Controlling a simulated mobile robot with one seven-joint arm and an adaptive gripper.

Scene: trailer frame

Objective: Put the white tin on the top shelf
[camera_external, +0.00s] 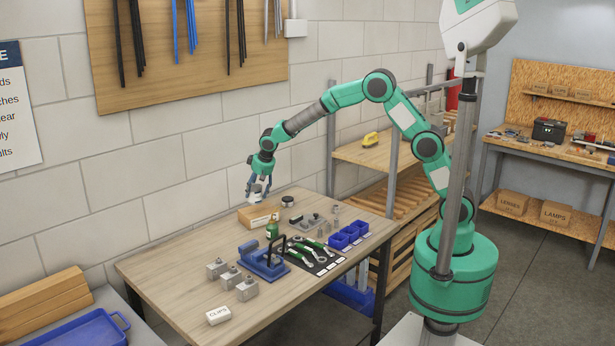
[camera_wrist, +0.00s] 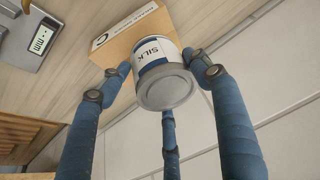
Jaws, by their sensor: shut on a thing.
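The shelf rack stands to the right, behind the bench. Its upper board (camera_external: 352,153) carries a yellow object and has bare wood on its left part.
A labelled box (camera_external: 258,216) lies below my gripper; it also shows behind the tin in the wrist view (camera_wrist: 120,38). The workbench (camera_external: 175,268) holds a green bottle, a blue vise, metal blocks, wrenches and blue bins (camera_external: 345,236). A grey rack post (camera_external: 391,175) stands at the shelf's front.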

